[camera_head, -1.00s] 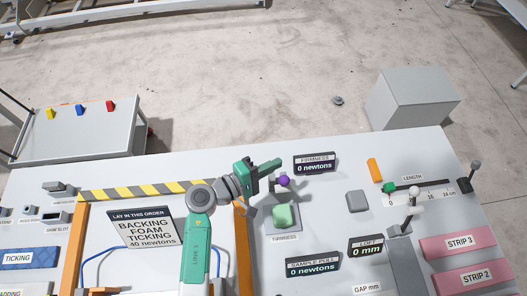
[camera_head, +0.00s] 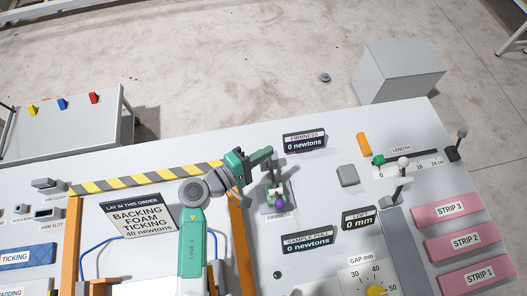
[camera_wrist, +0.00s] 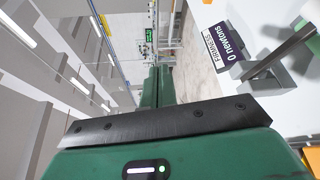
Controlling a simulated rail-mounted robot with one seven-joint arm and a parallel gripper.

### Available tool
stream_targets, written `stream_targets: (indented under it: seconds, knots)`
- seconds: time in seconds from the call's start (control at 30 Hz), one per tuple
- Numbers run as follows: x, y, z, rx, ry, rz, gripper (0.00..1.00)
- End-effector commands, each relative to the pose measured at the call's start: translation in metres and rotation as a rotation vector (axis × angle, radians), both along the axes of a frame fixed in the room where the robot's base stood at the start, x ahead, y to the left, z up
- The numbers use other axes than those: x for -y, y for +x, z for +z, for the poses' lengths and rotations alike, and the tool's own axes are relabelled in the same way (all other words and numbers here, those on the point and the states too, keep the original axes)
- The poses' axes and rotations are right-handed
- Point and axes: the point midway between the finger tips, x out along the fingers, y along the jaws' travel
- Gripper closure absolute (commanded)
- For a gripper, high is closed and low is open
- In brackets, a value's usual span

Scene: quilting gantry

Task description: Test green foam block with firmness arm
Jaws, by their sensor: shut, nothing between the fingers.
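The green foam block (camera_head: 270,196) sits on the grey firmness plate (camera_head: 267,211) in the head view, partly hidden by the firmness arm. The arm's purple knob (camera_head: 280,203) shows at the near side of the block; I cannot tell whether the arm presses on it. My gripper (camera_head: 270,151) is just behind the block, shut and empty, with its fingers pointing right. Its shut green fingers (camera_wrist: 160,86) also show in the wrist view, with a bar of the firmness fixture (camera_wrist: 281,52) to their right. The firmness display (camera_head: 304,141) reads 0 newtons.
The sample pull display (camera_head: 307,240) and loft display (camera_head: 358,218) stand in front and to the right. A grey block (camera_head: 347,176) and orange block (camera_head: 364,144) lie right of the fixture. An orange rail (camera_head: 236,225) runs left of it.

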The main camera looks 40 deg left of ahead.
Motion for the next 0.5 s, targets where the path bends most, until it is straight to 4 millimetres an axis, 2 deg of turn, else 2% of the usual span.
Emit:
stream_targets:
  seconds: [0.2, 0.23, 0.27, 0.5]
  knots:
    - [-0.003, -0.001, 0.054, 0.001, 0.002, -0.003, 1.0]
    - [-0.009, -0.009, 0.035, -0.002, 0.0, 0.002, 1.0]
    - [-0.013, -0.017, 0.025, -0.003, -0.002, 0.002, 1.0]
    - [-0.041, -0.061, 0.002, 0.0, 0.0, 0.0, 1.0]
